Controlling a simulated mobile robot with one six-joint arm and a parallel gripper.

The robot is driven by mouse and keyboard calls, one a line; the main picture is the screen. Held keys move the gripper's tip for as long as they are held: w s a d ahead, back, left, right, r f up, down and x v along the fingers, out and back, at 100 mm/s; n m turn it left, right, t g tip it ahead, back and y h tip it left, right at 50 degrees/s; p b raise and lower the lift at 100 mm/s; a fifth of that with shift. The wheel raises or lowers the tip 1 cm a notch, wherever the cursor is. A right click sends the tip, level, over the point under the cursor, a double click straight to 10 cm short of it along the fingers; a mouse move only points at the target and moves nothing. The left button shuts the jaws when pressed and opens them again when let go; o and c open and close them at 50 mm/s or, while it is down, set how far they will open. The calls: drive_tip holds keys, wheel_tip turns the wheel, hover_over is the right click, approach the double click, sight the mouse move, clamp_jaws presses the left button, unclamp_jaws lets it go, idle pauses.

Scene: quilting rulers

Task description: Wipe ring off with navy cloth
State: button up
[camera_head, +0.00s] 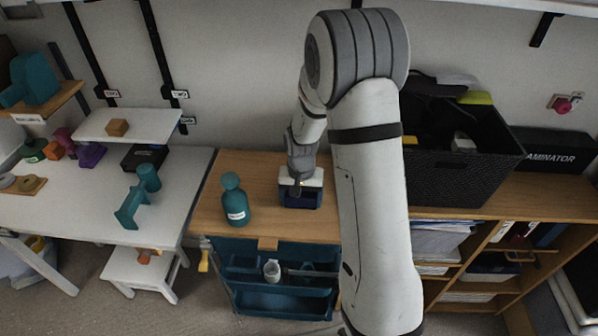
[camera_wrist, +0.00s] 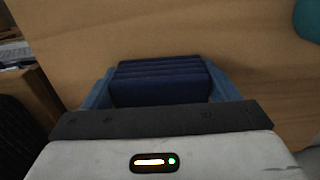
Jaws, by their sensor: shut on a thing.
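The navy cloth (camera_wrist: 160,83) is a thick folded pad in the wrist view. My gripper (camera_wrist: 158,92) is shut on it, with one blue finger at each side. In the head view the cloth (camera_head: 301,201) shows under my gripper (camera_head: 300,190), at or just above the wooden cabinet top (camera_head: 265,225); I cannot tell whether it touches. I see no ring mark on the bare wood in either view; the area under the cloth and behind my arm is hidden.
A teal bottle (camera_head: 235,203) with a white label stands left of the cloth. A black basket (camera_head: 455,178) stands on the right. A white table (camera_head: 80,215) with several objects is at the left. The wood between bottle and cloth is clear.

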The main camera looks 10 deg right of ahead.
drive_tip(key=shift+w+d+r, duration=0.1)
drive_tip(key=shift+w+r, duration=0.1)
drive_tip(key=shift+w, duration=0.15)
drive_tip(key=r+p, duration=0.2)
drive_tip(key=r, duration=0.1)
drive_tip(key=shift+s+r, duration=0.2)
drive_tip(key=shift+w+r+p, duration=0.15)
drive_tip(key=shift+r+p, duration=0.35)
drive_tip(key=shift+r, duration=0.15)
drive_tip(key=shift+r+p, duration=0.9)
drive_tip(key=shift+r, duration=0.6)
